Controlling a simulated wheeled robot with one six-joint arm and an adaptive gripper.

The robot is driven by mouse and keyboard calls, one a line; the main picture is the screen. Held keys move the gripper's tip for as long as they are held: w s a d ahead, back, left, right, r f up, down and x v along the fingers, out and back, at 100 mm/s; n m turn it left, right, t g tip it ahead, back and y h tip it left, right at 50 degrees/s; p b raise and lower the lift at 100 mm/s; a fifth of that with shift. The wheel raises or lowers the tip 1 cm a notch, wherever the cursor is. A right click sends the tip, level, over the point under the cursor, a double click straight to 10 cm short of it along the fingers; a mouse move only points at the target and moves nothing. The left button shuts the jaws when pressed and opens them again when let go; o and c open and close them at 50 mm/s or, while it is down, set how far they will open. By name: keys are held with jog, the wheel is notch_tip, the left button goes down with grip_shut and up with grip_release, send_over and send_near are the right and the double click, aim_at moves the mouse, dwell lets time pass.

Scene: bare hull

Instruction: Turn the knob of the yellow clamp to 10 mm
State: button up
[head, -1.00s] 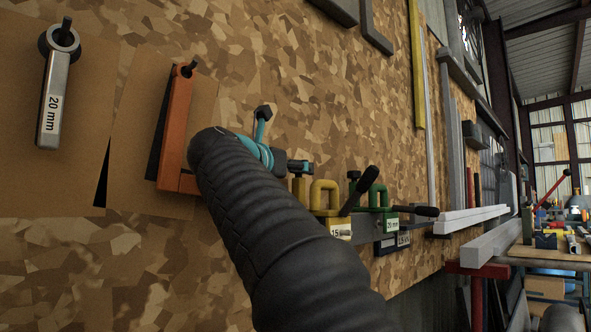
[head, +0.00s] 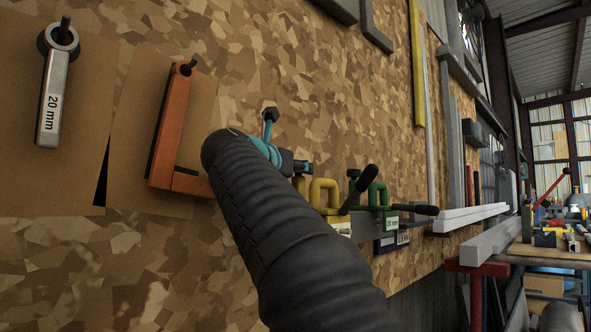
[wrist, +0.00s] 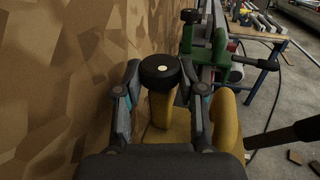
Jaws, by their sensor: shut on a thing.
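The yellow clamp (head: 325,190) is mounted by the particle-board wall, left of a green clamp (head: 377,195). In the wrist view the yellow clamp (wrist: 227,125) has a black round knob (wrist: 161,70) with a pale dot on its end. My gripper (wrist: 161,78) has one finger on each side of this knob and is shut on it. In the head view my gripper (head: 300,167) reaches the clamp from the upper left, and the knob is hidden there. A white label (head: 341,229) below the clamp is too small to read surely.
The green clamp (wrist: 218,55) stands close beyond the yellow one. Black handles (head: 365,180) stick out near both clamps. An orange angle piece (head: 172,125) and a 20 mm tool (head: 53,100) hang at left. Grey bars (head: 490,240) lie at right.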

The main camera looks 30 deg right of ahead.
jog(key=shift+s+d+n+t+y, duration=0.15)
jog(key=shift+s+n+t+y, duration=0.05)
jog(key=shift+n+t+y, duration=0.45)
jog(key=shift+d+r+n+t+y+p, duration=0.1)
jog(key=shift+r+n+t+y+p, duration=0.1)
jog(key=shift+n+t+y+p, duration=1.05)
jog(key=shift+t+y+p, duration=0.25)
jog(key=shift+p, duration=0.3)
jog(key=shift+f, duration=0.15)
jog(key=shift+f+y, duration=0.1)
jog(key=shift+y, duration=0.15)
jog(key=o, duration=1.2)
jog(key=shift+c, duration=0.2)
